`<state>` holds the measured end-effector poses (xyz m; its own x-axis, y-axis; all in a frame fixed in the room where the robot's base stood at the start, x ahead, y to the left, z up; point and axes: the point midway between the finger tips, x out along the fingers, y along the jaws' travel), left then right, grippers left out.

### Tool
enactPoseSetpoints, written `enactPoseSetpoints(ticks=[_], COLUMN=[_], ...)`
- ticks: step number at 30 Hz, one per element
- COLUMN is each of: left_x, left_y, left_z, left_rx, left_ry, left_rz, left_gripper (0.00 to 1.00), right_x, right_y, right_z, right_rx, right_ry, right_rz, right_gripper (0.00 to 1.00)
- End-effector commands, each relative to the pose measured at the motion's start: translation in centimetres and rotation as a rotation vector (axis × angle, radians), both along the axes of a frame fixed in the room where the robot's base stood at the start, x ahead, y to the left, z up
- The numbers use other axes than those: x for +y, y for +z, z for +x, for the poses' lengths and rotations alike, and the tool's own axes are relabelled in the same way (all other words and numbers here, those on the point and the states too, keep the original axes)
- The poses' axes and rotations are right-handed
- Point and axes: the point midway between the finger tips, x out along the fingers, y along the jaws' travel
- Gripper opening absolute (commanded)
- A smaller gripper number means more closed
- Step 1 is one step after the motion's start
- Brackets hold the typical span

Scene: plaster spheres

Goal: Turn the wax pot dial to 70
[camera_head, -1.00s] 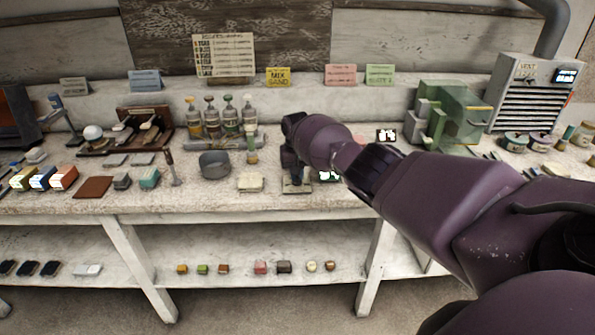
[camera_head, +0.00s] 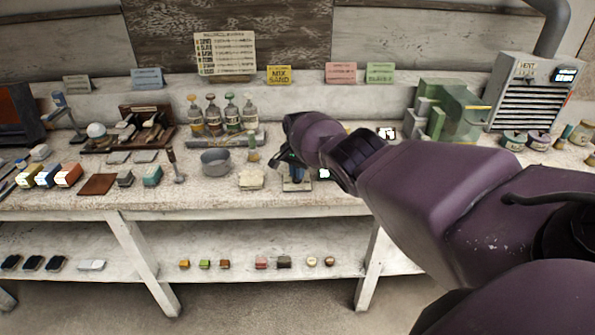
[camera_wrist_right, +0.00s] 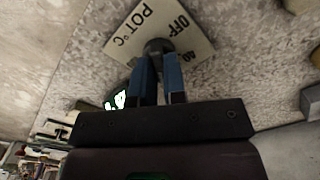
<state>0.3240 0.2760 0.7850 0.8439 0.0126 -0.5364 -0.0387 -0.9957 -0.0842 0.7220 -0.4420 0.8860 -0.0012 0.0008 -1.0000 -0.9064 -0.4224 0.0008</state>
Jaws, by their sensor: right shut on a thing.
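The dial (camera_wrist_right: 157,46) is a small dark round knob on a pale plate (camera_wrist_right: 118,47) in the right wrist view. The plate's lettering reads "POT °C", "OFF" and "40". My right gripper (camera_wrist_right: 158,72) has its two blue fingers on either side of the knob, shut on it from above. The fingers and knob hide part of the plate, and I cannot read the dial's setting. In the head view my right gripper (camera_head: 290,160) reaches down to the plate (camera_head: 296,185) near the bench's front edge. My left gripper is in neither current view.
A grey metal pot (camera_head: 215,163) and a pale block (camera_head: 251,178) stand left of the plate. A lit display (camera_head: 324,174), partly hidden by my arm, is just right of it. Bottles (camera_head: 230,116) stand behind. A green machine (camera_head: 450,112) is farther right.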

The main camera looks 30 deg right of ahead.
Motion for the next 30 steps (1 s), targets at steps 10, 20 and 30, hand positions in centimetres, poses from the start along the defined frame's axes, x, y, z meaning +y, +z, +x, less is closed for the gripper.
enactPoseSetpoints(ticks=[10, 20, 30], left_x=[0.06, 0.1, 0.05], left_y=[-0.14, -0.28, -0.06], left_z=[-0.39, -0.59, -0.27], left_rx=[0.007, 0.011, 0.005], left_ry=[0.002, 0.003, 0.001], left_rz=[0.0, 0.001, 0.001], left_gripper=[0.43, 0.43, 0.43], right_x=[-0.11, -0.12, -0.07], right_y=[0.2, 0.21, 0.19], right_z=[0.1, 0.1, 0.03], right_rx=[-0.004, -0.004, -0.002], right_ry=[-0.027, -0.026, -0.026], right_rz=[-0.002, -0.002, -0.001], right_gripper=[0.0, 0.28, 0.37])
